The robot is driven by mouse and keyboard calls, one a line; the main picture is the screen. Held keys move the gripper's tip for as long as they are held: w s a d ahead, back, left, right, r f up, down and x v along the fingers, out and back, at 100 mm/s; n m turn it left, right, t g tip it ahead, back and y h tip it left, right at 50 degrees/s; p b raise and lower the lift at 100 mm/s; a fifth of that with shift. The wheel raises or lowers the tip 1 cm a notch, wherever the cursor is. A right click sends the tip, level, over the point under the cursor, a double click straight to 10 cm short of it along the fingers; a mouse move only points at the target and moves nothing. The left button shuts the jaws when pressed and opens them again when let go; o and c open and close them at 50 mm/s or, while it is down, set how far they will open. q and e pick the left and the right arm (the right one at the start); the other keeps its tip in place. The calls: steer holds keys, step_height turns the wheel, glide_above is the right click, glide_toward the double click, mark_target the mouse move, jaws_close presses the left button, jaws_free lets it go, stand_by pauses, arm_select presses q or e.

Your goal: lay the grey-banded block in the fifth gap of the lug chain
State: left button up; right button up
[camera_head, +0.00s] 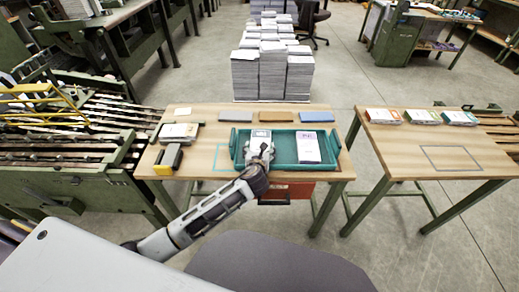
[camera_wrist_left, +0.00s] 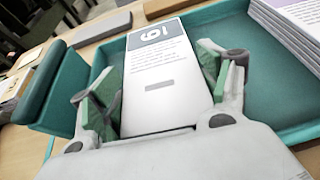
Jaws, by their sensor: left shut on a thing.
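The grey-banded block (camera_head: 260,136) is white with a grey band and a large digit at its far end. In the left wrist view the block (camera_wrist_left: 158,75) lies between the two fingers. My left gripper (camera_head: 259,155) is shut on it, over the left half of the teal tray (camera_head: 282,139); I cannot tell whether the block touches the tray floor. In the left wrist view the fingers (camera_wrist_left: 158,95) press its sides. The lug chain (camera_head: 65,150), with rails and cross bars in a green frame, is at the left. My right gripper is not in view.
Another printed block (camera_head: 308,147) lies in the tray's right half. A block stack (camera_head: 180,132) and a yellow-and-black object (camera_head: 168,160) sit at the left of the wooden table (camera_head: 203,143). Flat pads line its back edge. A second table (camera_head: 400,152) stands right.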

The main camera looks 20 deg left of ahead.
arm_select(q)
steer(key=o, duration=1.2)
steer(key=shift+f+b, duration=0.2)
steer(key=shift+b, duration=0.35)
steer(key=shift+s, duration=0.15)
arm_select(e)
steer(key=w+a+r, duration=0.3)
arm_select(q)
steer(key=shift+s+r, duration=0.2)
steer(key=shift+s, duration=0.1)
steer(key=shift+s+d+r, duration=0.15)
steer(key=shift+s+d, duration=0.05)
steer(key=shift+s, duration=0.25)
steer(key=shift+s+r, duration=0.15)
steer(key=shift+s, duration=0.15)
steer(key=shift+p+v, duration=0.3)
steer(key=shift+v, duration=0.55)
steer(key=shift+f+p+v, duration=0.15)
steer(key=shift+p+v, duration=0.25)
steer(key=shift+v, duration=1.95)
steer(key=shift+f+p+v, duration=0.15)
steer(key=shift+p+v, duration=0.2)
steer(key=shift+v, duration=2.05)
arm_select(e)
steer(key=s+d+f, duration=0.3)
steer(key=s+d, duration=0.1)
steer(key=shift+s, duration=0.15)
